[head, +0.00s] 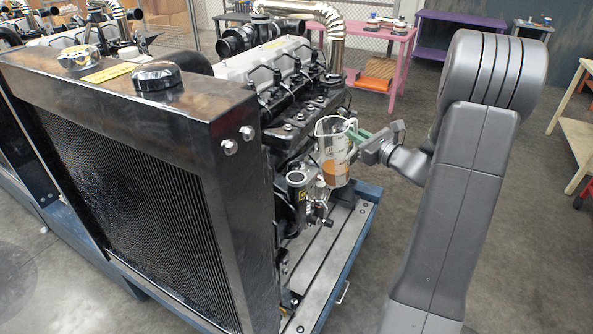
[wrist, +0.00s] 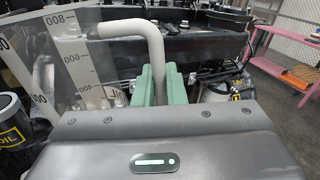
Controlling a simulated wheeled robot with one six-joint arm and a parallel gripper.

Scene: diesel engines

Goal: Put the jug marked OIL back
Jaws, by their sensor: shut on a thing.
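The clear measuring jug (head: 334,172) with amber liquid in its lower part is in the head view, in front of the engine's side, looking about upright. In the wrist view its scaled wall (wrist: 75,60) fills the left, with a small OIL mark showing through or on it. My gripper (head: 361,138) reaches in from the right; its green fingers (wrist: 160,86) are shut on the jug's pale handle (wrist: 150,40). I cannot tell whether the jug's bottom touches anything; it hides part of the engine behind.
The engine (head: 285,75) stands behind a large black radiator (head: 130,160) on a blue-edged stand (head: 345,262). A cylinder (head: 297,195) sits below left of the jug. A black can marked OIL (wrist: 12,130) is at left.

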